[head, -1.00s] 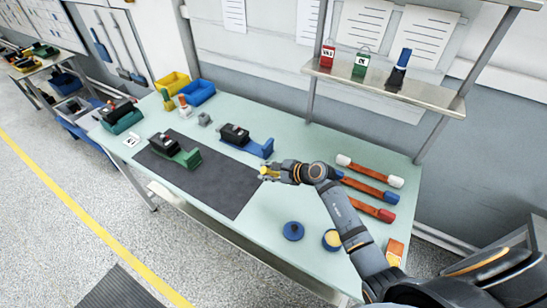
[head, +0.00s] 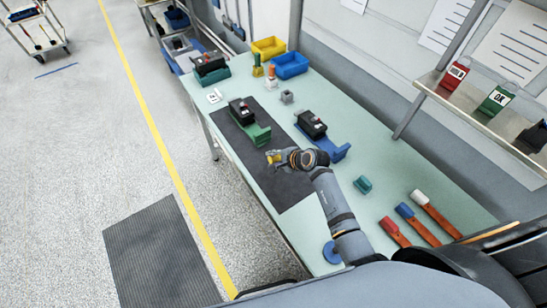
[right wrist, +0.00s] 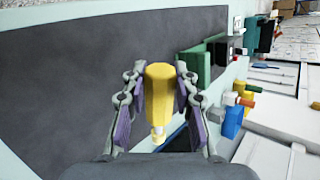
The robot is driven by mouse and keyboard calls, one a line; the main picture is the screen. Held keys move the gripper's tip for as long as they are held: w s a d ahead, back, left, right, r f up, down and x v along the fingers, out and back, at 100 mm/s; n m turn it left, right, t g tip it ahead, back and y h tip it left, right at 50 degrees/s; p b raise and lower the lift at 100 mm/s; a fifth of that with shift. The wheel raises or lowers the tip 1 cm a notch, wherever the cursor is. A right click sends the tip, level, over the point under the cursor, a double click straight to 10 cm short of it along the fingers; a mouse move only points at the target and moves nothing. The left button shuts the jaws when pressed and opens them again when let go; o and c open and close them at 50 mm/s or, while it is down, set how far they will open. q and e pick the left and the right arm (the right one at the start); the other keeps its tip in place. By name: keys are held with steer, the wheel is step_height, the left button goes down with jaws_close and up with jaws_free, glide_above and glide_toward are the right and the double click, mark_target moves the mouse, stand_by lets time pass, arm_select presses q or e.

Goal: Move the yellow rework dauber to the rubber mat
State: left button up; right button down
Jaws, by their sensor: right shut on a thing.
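My right gripper (head: 275,157) is shut on the yellow dauber (right wrist: 159,92), which sits between its two fingers in the right wrist view. The mat also fills much of the right wrist view (right wrist: 70,75). How far the dauber is above the mat is hard to tell. My left gripper is not in view.
A green holder (head: 260,136) with a black breaker stands on the mat. A blue holder (head: 338,151) with another breaker is beside the mat. A teal block (head: 363,184) and several red-brown bars (head: 436,217) lie right of my arm. The mat's near part is clear.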

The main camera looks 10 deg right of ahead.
step_height(320, 180, down, 6)
steer(key=b, duration=0.4)
steer(key=shift+w, duration=0.1)
steer(key=shift+d, duration=0.1)
steer(key=c, duration=1)
jaws_free()
steer(key=shift+r, duration=0.1)
